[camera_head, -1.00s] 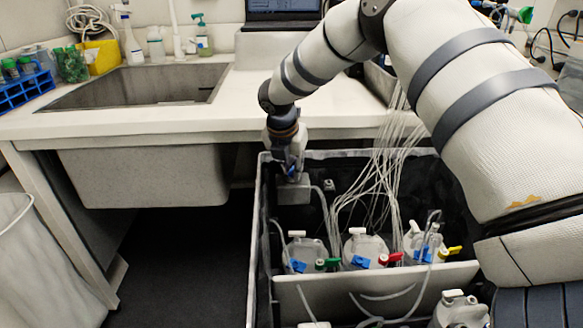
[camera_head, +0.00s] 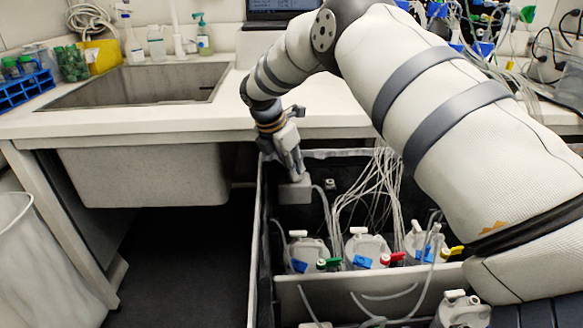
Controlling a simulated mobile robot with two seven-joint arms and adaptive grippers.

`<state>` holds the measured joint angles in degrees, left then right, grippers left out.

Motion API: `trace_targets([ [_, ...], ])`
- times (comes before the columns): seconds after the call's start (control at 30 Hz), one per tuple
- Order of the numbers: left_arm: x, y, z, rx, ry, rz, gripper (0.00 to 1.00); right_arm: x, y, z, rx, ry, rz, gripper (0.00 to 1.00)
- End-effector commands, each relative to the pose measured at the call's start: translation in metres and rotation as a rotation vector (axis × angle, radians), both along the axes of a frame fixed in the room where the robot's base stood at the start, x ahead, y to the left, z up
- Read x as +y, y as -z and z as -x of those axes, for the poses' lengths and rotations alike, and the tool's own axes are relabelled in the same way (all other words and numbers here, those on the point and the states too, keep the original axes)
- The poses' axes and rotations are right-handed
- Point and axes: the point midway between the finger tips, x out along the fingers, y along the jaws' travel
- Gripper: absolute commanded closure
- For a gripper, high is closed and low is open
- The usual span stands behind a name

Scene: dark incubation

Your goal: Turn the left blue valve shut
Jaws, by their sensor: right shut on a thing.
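My right gripper (camera_head: 296,174) reaches down into a black bin and is shut on a small part atop a grey block (camera_head: 295,194). The fingers hide most of that part, and I cannot tell its colour or whether it is a valve. A blue valve (camera_head: 300,266) shows on the left white bottle (camera_head: 309,250), beside a green one. More blue valves show on the middle bottle (camera_head: 362,261) and the right bottle (camera_head: 427,254). The gripper is behind and above these bottles, apart from them. My left gripper is out of view.
The black bin (camera_head: 258,240) has a white front panel (camera_head: 345,290). Thin pale tubes (camera_head: 375,180) hang to the right of the gripper. A bench with a sink (camera_head: 140,87) stands behind, its edge close to my wrist. The dark floor left of the bin is clear.

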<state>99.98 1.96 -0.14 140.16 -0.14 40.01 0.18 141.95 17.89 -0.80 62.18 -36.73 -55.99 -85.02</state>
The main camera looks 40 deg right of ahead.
Motion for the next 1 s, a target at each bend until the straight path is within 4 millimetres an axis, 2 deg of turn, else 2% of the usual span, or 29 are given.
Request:
trace_targets([
  [0.5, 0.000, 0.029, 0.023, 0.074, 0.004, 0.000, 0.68, -0.001, 0.005, -0.003, 0.003, 0.415, 0.003, 1.00],
  [1.0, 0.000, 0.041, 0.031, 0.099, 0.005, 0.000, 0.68, -0.001, 0.002, -0.003, 0.002, 0.568, 0.001, 1.00],
])
